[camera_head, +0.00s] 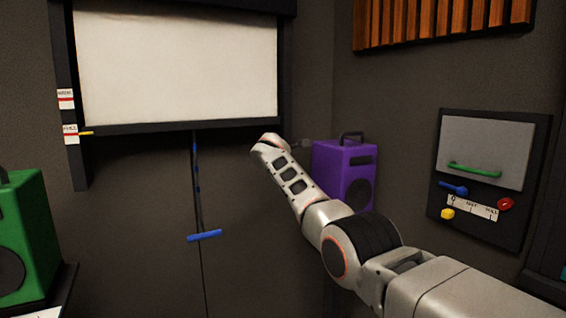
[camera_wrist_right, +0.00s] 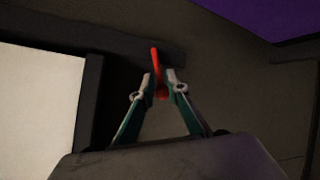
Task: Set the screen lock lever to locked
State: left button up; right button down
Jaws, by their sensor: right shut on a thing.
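The lock lever (camera_wrist_right: 155,60) shows as a thin red bar in the right wrist view, standing up between the fingertips against the dark frame edge. My right gripper (camera_wrist_right: 161,86) is shut on its lower part. In the head view my right arm reaches to the lower right corner of the screen frame, and its wrist hides the lever and fingers. The white projection screen (camera_head: 180,65) hangs in its black frame (camera_head: 285,75). My left gripper is not in view.
A blue pull handle (camera_head: 204,236) hangs on a cord below the screen. A purple speaker (camera_head: 338,165) stands just right of my right wrist. A green speaker (camera_head: 30,240) is at the left. A control panel (camera_head: 482,210) is on the right wall.

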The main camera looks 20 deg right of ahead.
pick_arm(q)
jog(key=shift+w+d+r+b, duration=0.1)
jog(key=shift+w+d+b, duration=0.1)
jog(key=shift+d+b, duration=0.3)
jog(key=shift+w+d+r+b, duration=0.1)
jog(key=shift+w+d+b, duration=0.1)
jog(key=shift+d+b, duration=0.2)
pick_arm(e)
jog(key=shift+a+r+m+g+y, duration=0.3)
jog(key=shift+r+m+g+y, duration=0.2)
jog(key=shift+r+m+y, duration=0.4)
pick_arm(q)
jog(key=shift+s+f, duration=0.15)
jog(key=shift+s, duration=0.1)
pick_arm(e)
jog(key=shift+f, duration=0.15)
jog(key=c, duration=2.2)
grip_release()
jog(key=shift+w, duration=0.1)
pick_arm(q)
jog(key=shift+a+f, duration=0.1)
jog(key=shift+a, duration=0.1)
pick_arm(e)
jog(key=shift+o, duration=0.2)
jog(key=shift+r, duration=0.2)
